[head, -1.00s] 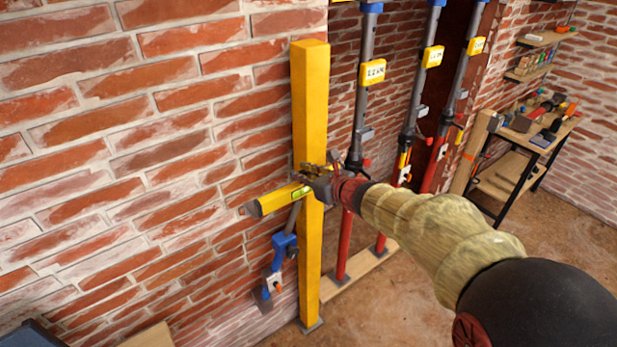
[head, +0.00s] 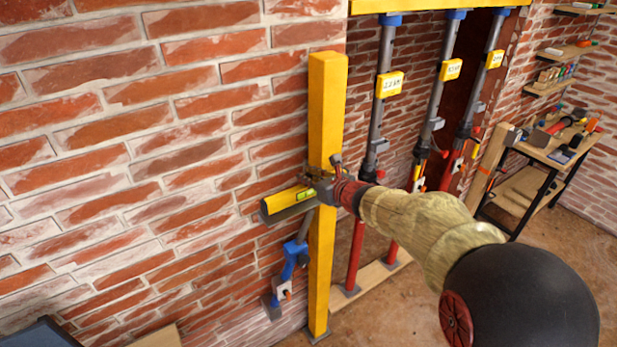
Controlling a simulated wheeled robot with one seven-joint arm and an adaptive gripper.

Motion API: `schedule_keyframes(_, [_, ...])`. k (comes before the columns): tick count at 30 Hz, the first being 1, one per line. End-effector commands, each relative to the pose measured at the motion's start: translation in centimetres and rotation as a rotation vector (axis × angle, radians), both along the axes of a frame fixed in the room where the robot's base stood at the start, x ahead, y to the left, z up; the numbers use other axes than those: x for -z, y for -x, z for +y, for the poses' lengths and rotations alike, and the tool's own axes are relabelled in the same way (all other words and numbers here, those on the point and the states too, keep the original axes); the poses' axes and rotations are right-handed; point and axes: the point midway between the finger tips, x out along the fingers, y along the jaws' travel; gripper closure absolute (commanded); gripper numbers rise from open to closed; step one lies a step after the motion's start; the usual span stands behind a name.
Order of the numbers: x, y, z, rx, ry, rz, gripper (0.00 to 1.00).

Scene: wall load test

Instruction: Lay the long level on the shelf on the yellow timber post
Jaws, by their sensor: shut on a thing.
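The yellow timber post (head: 327,115) stands upright in front of the brick wall. The long level (head: 287,202) is yellow with a green vial and a dark end, and it sticks out to the left of the post. My gripper (head: 318,184) is shut on the level at the post. My arm and gripper hide the level's right part. The shelf on the post is not clearly visible; I cannot tell whether the level touches it.
A blue clamp-like tool (head: 290,262) is low on the post's left. Several props (head: 383,130) with yellow tags stand to the right under a yellow beam (head: 430,5). A workbench (head: 540,150) with tools stands at the far right.

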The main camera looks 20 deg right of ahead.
Motion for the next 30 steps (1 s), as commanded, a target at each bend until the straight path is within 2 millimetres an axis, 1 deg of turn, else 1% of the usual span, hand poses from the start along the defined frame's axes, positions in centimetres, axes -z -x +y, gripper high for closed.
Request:
schedule_keyframes(5, [-0.1, 0.0, 0.0, 0.000, 0.000, -0.002, 1.00])
schedule_keyframes(30, [1.1, 0.0, 0.0, 0.000, 0.000, -0.002, 1.00])
